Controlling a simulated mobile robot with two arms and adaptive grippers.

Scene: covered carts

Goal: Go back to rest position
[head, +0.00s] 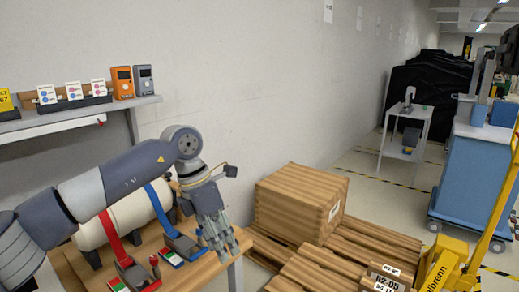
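My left arm comes in from the left and bends at a grey elbow-like joint above a wooden workbench (236,249). My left gripper (222,243) points down over the bench's right edge, beside a blue-strapped clamp stand. Its grey-green fingers lie near each other in the picture, and I cannot tell whether they are open or shut. I see no object clearly held in them. My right gripper is not in view.
A cream cylinder (126,215) with red and blue straps lies on the bench, close to my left arm. A wall shelf (60,122) holds orange and grey devices. A wooden crate (295,205) and pallets (375,243) stand right. A yellow pallet jack (446,262) is at front right.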

